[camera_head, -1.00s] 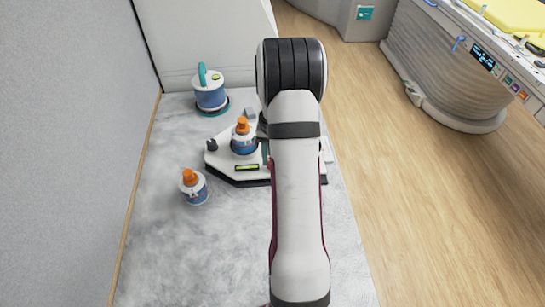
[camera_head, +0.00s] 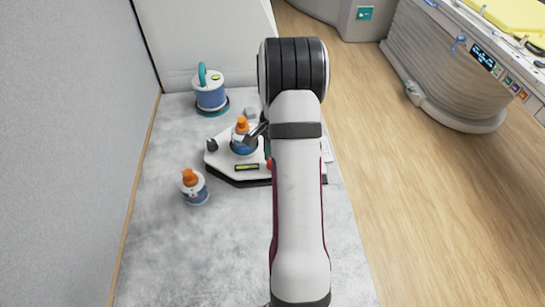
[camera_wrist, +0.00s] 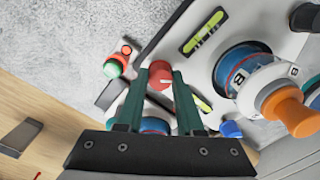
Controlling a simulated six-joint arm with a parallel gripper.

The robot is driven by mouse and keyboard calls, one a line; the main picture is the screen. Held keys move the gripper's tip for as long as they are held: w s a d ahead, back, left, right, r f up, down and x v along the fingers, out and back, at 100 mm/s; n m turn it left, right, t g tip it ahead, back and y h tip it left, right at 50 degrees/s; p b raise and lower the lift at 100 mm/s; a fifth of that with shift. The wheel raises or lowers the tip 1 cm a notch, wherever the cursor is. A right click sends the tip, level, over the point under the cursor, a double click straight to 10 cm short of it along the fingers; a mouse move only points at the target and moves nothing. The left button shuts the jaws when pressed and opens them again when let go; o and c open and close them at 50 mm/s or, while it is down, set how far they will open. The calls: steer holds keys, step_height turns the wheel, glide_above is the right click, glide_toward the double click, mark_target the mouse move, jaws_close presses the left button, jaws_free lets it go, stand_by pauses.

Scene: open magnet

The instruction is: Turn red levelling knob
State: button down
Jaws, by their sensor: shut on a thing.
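The red levelling knob (camera_wrist: 160,74) sits at the edge of a white levelling platform (camera_wrist: 285,45). In the wrist view, my gripper's (camera_wrist: 160,80) green fingers are on either side of the knob and shut on it. In the head view, a bit of the red knob (camera_head: 269,164) shows beside my arm, which hides most of the gripper and the platform's right side. A blue knob (camera_wrist: 231,129) shows to the right of the fingers. Yellow-green spirit levels (camera_wrist: 205,32) lie on the platform; one also shows in the head view (camera_head: 247,167).
An orange-capped bottle (camera_head: 243,142) stands on the platform, close to my gripper. Another orange-capped bottle (camera_head: 194,188) stands on the grey counter (camera_head: 165,250) to the left. A blue-and-white container (camera_head: 210,92) with a teal handle stands behind. The counter's front is clear.

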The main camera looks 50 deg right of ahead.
steer(key=shift+s+m, duration=0.15)
steer(key=shift+m, duration=0.25)
steer(key=c, duration=0.5)
jaws_free()
steer(key=shift+c, duration=0.2)
step_height(320, 180, up, 16)
steer(key=shift+s+f, duration=0.15)
steer(key=shift+d, duration=0.1)
